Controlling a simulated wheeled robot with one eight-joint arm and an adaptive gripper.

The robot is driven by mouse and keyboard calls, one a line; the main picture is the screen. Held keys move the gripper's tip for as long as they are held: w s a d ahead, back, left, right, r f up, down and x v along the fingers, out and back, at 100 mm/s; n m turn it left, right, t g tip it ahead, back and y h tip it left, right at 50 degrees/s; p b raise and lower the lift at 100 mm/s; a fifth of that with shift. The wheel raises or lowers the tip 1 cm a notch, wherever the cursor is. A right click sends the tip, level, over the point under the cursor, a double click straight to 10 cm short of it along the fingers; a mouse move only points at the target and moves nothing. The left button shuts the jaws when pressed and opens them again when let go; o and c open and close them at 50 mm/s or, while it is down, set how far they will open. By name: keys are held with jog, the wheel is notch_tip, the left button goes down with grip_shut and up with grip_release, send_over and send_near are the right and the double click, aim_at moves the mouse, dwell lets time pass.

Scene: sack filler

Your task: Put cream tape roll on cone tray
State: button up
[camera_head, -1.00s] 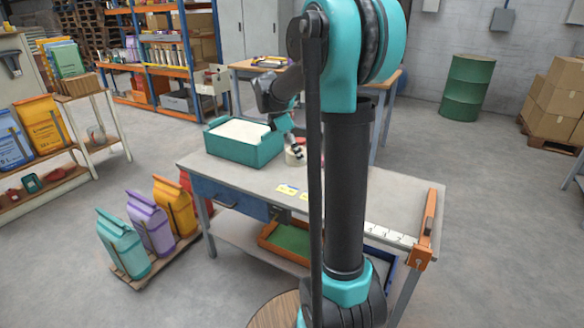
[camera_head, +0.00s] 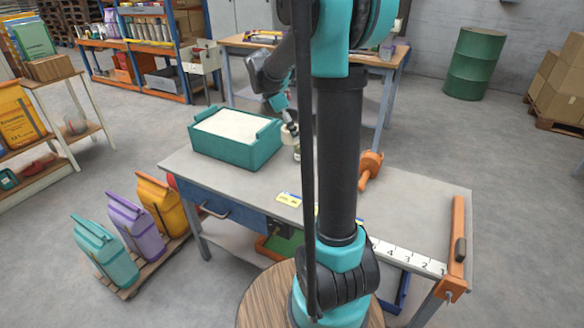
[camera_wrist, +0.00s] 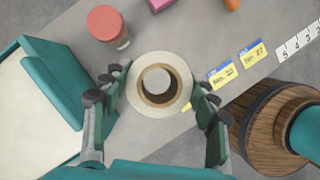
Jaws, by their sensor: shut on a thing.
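The cream tape roll (camera_wrist: 135,90) is a pale ring with a brown core, seen from above between my fingers in the wrist view. My gripper (camera_wrist: 152,96) is shut on it, with one finger on each side. In the head view my gripper (camera_head: 289,128) is above the workbench, right of the teal box, and the roll is small and hard to make out there. I cannot identify the cone tray in either view.
The teal box (camera_head: 222,152) of pale material stands on the workbench (camera_head: 235,182). A red-topped jar (camera_wrist: 107,24) is close beyond the roll. Yellow-blue labels (camera_head: 288,199), an orange tool (camera_head: 370,168) and a ruler strip (camera_head: 405,258) lie rightward. A round wooden stool (camera_head: 262,300) is in front.

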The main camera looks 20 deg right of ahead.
notch_tip(320, 180, down, 17)
jog(key=shift+r, duration=0.1)
dwell(0.3)
jog(key=o, duration=1.3)
